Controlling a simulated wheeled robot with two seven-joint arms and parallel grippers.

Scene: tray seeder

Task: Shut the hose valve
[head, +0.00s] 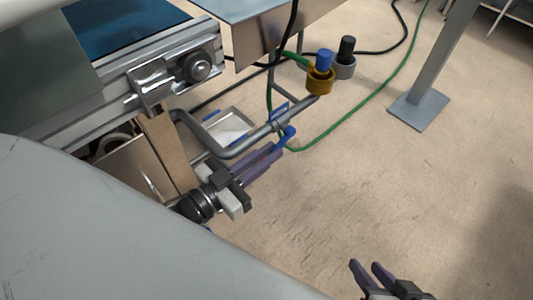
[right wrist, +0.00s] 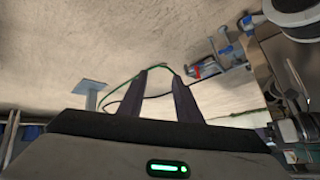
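The hose valve sits on a grey metal pipe (head: 240,147) beside the conveyor frame in the head view. Its blue lever (head: 288,134) points down toward the floor side, and a small blue part (head: 280,110) shows above the pipe. My left gripper (head: 277,150) has its purple fingertips right by the lever; I cannot tell whether they touch it or how far apart they are. My right gripper (head: 367,266) is low in the head view, open and empty. In the right wrist view its fingers (right wrist: 162,72) stand apart with nothing between them.
A green hose (head: 345,128) loops over the floor. A yellow fitting with a blue top (head: 320,80) and a grey one with a black top (head: 345,62) stand near the pipe end. A grey post foot (head: 419,110) stands right.

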